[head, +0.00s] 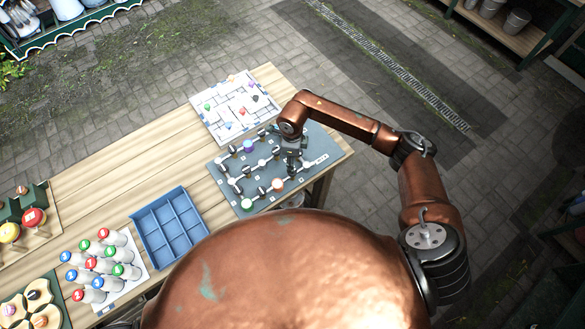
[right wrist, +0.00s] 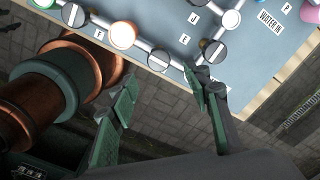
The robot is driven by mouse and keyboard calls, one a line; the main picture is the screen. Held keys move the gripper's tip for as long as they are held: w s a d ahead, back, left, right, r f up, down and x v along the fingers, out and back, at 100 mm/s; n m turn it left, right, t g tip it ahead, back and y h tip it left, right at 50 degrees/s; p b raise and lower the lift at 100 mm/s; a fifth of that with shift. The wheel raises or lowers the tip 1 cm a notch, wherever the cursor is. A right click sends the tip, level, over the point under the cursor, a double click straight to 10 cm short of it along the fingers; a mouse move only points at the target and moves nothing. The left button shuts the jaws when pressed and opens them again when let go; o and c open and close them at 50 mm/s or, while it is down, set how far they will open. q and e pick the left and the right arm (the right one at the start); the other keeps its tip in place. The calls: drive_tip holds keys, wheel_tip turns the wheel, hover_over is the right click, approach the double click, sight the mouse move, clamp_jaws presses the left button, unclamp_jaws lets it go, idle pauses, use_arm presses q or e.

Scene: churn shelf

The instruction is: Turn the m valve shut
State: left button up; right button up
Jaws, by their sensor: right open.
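The valve board (head: 316,144) is a grey-blue panel with white pipes, several black-and-white round valve handles and coloured knobs. It lies on the right end of the wooden table. In the right wrist view, the board (right wrist: 160,18) shows handles at its near edge: one valve (right wrist: 159,60), another valve (right wrist: 215,51) and one at the upper left (right wrist: 73,15). Labels F, E, J, P and WATER IN are readable; I cannot make out an M label. My right gripper (head: 291,163) is over the board; its fingers (right wrist: 160,82) are apart and empty. My left gripper is out of view.
A white maze board (head: 236,92) lies behind the valve board. A blue compartment tray (head: 150,243) and a group of white bottles with coloured caps (head: 92,264) stand to the left. Bare table lies between. Paving surrounds the table.

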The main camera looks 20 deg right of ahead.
wheel_tip(320, 180, down, 7)
drive_tip(key=shift+f+p, duration=0.15)
drive_tip(key=shift+p, duration=0.7)
drive_tip(key=shift+c, duration=0.6)
drive_tip(key=c, duration=1)
drive_tip(key=shift+c, duration=0.2)
